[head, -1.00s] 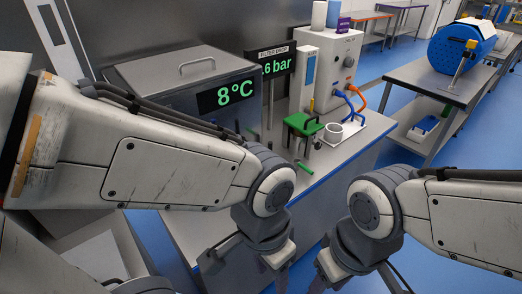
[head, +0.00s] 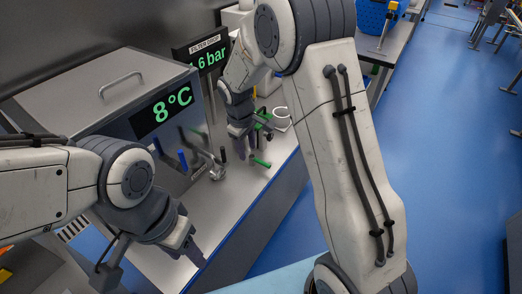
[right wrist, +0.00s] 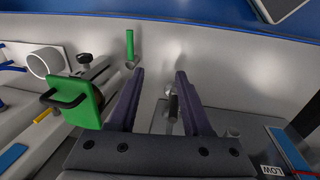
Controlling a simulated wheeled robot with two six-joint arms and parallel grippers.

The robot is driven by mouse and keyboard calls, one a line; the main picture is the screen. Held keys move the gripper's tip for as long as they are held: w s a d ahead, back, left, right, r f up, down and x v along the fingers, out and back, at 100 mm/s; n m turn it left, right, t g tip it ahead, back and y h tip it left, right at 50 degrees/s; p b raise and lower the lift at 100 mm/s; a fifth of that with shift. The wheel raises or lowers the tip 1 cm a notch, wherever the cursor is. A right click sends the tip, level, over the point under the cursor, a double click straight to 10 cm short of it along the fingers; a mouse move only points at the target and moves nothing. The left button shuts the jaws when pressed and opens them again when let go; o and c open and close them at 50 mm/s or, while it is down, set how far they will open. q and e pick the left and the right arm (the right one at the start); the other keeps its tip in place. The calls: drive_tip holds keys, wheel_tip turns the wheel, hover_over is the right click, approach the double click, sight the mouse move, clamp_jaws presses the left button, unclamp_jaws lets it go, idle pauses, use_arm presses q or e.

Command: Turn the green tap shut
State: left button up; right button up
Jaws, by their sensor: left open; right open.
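A green lever handle (head: 262,163), which looks like the tap, stands out at the front of the steel bench. It also shows upright in the right wrist view (right wrist: 130,44), just beyond the left finger's tip. My right gripper (head: 243,150) is open, pointing down beside the lever and apart from it. In the right wrist view its fingers (right wrist: 160,74) have a dark handle on metal fittings (right wrist: 173,104) showing between them. My left gripper (head: 190,250) is open and empty over the bench's near end.
A green block with a black handle (right wrist: 84,100) and a white cup (right wrist: 44,62) stand left of the lever in the right wrist view. A blue lever (head: 183,160) sits by the steel tank (head: 100,95) reading 8°C. Open blue floor (head: 450,150) lies right.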

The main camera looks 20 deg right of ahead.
approach(265, 163)
drive_tip(key=shift+h, duration=0.3)
drive_tip(key=f+p, duration=0.1)
drive_tip(key=f, duration=0.4)
drive_tip(key=w+f+p, duration=0.1)
drive_tip(key=f, duration=0.2)
drive_tip(key=shift+d+p, duration=0.35)
clamp_jaws()
drive_tip(key=shift+w, duration=0.1)
idle(0.6)
